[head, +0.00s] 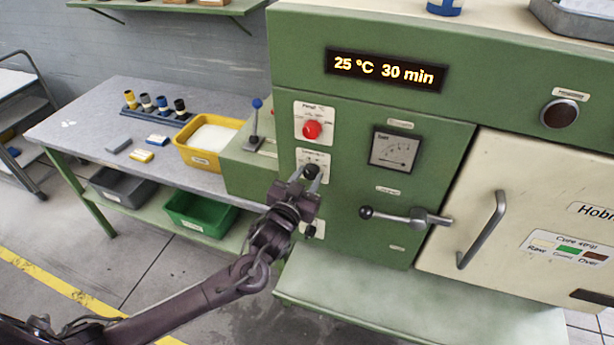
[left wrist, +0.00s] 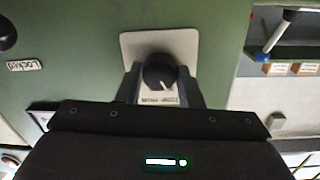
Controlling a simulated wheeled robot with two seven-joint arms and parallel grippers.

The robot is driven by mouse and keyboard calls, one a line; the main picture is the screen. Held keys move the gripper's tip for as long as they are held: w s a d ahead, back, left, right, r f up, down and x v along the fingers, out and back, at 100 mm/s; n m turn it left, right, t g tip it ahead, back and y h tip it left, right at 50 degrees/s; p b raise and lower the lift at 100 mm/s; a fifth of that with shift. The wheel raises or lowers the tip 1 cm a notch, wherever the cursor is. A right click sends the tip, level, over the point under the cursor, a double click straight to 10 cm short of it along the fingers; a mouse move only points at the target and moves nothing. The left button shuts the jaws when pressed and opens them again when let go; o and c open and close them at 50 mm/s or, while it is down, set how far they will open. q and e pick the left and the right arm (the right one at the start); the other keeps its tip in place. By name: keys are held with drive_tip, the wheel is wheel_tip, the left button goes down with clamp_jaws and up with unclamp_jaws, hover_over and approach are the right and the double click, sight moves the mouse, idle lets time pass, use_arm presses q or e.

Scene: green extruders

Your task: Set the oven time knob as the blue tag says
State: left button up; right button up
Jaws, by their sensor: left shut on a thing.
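My left gripper (head: 304,179) is shut on a black knob (head: 311,171) on the green oven's front panel. In the left wrist view its fingers (left wrist: 160,85) lie on either side of this black knob (left wrist: 160,72), which has a white pointer mark. The plate's lettering is too small to read. A second black knob (head: 310,231) sits lower, partly behind the gripper. The oven display (head: 385,70) reads 25 °C 30 min. I cannot make out a blue tag for certain. My right gripper is not in view.
A lever handle (head: 405,215) and the cream oven door (head: 520,180) are to the right. The workbench (head: 85,125) at left carries a yellow bin (head: 206,160). A blue-knobbed lever (head: 255,125) stands beside the panel.

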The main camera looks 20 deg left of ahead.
use_arm(q)
drive_tip(key=m+p, duration=0.1)
drive_tip(key=m, duration=0.3)
drive_tip(key=shift+r, duration=0.2)
drive_tip(key=m+p, duration=0.1)
drive_tip(key=m, duration=0.3)
drive_tip(key=shift+y, duration=0.3)
drive_tip(key=shift+m, duration=0.3)
drive_tip(key=o, duration=1)
drive_tip(key=shift+f, duration=0.1)
drive_tip(key=shift+s, duration=0.1)
